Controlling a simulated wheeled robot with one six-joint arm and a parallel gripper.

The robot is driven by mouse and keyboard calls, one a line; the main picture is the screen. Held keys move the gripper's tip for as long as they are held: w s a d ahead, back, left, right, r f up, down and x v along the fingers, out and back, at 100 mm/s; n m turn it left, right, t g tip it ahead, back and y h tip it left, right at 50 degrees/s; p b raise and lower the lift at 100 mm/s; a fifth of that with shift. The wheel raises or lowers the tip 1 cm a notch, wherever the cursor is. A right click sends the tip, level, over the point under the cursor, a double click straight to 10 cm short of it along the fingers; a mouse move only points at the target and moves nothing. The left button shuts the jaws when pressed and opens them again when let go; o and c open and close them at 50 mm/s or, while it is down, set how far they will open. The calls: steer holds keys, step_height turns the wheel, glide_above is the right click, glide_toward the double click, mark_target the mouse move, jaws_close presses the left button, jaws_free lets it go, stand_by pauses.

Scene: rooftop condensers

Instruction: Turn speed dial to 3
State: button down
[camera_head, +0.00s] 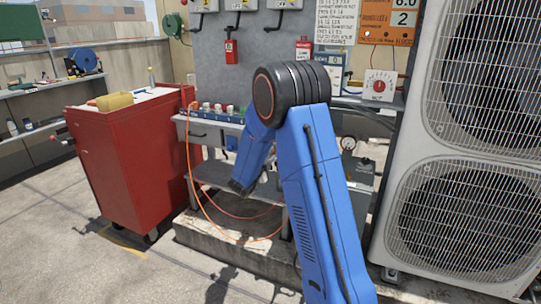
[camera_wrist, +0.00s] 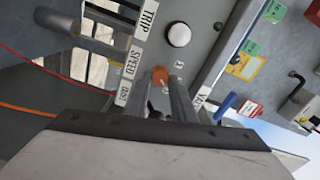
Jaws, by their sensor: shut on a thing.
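In the wrist view a grey panel carries white labels, among them TRIP (camera_wrist: 147,18) and SPEED (camera_wrist: 133,62). An orange-brown knob (camera_wrist: 158,77) sits close to the SPEED label, apparently the speed dial. My gripper (camera_wrist: 167,88) is shut on this knob, with one grey finger on each side. In the head view my blue arm bends down toward the bench, and my gripper's fingertips cannot be made out there.
A round white knob (camera_wrist: 179,34) is close to my fingers. In the head view a bench holds a row of small controls (camera_head: 217,110). A red cabinet (camera_head: 130,140) stands left, condenser units (camera_head: 470,200) right. A white box with a red dial (camera_head: 379,86) is behind my arm.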

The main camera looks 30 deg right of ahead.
steer(key=shift+s+f+m, duration=0.1)
steer(key=shift+m, duration=0.5)
steer(key=c, duration=1.5)
jaws_free()
steer(key=v, duration=1.7)
steer(key=shift+s+a, duration=0.15)
